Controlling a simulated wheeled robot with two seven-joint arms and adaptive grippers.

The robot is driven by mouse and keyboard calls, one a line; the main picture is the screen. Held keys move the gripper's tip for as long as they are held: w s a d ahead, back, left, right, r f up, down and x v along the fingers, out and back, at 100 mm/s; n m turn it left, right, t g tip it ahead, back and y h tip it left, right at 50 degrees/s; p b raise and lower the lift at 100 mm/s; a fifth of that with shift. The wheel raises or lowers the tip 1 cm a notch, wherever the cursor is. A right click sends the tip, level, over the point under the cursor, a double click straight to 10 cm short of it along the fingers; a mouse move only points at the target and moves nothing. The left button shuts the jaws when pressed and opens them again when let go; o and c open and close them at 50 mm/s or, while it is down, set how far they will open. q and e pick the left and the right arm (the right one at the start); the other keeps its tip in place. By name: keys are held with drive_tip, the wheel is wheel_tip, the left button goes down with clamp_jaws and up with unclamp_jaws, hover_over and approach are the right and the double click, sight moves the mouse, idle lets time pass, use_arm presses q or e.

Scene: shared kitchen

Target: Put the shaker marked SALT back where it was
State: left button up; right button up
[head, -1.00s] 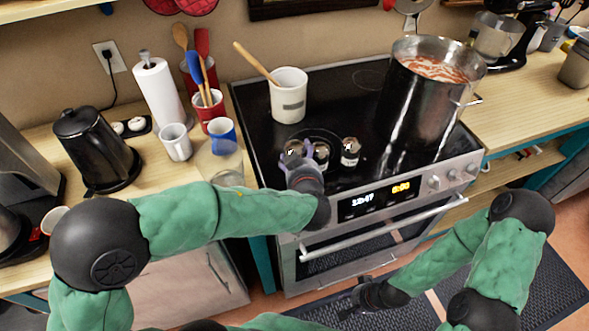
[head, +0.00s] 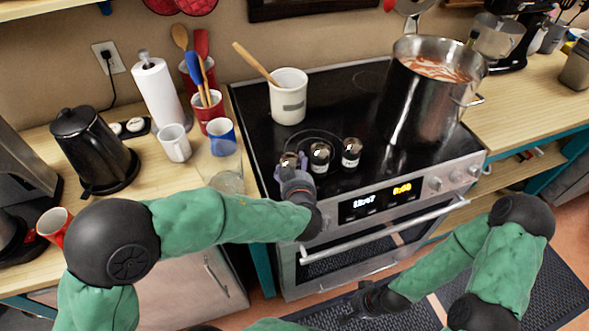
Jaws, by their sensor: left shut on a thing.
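Three small shakers with dark metal tops stand in a row at the front left of the black stovetop (head: 345,90). The left shaker (head: 289,159) is at my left gripper (head: 291,168), which is shut on it and hides its lower part. The middle shaker (head: 320,158) and the right shaker (head: 351,153) stand free just to the right. Their labels are too small to read, so I cannot tell which is marked SALT. My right gripper (head: 352,308) is low in front of the oven, away from the shakers; its fingers are too unclear to judge.
A white crock (head: 288,97) with a wooden spoon stands behind the shakers. A large steel pot (head: 428,100) of red sauce stands to the right. A clear glass (head: 222,168) and mugs (head: 174,143) are on the left counter. The stovetop's front edge is close.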

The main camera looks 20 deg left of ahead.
use_arm(q)
drive_tip(key=o, duration=1.5)
drive_tip(key=shift+c, duration=0.2)
drive_tip(key=shift+r+p, duration=0.25)
drive_tip(key=shift+p, duration=0.3)
drive_tip(key=p+v, duration=0.1)
drive_tip(key=v, duration=1.1)
drive_tip(key=shift+p, duration=0.35)
drive_tip(key=shift+f, duration=0.15)
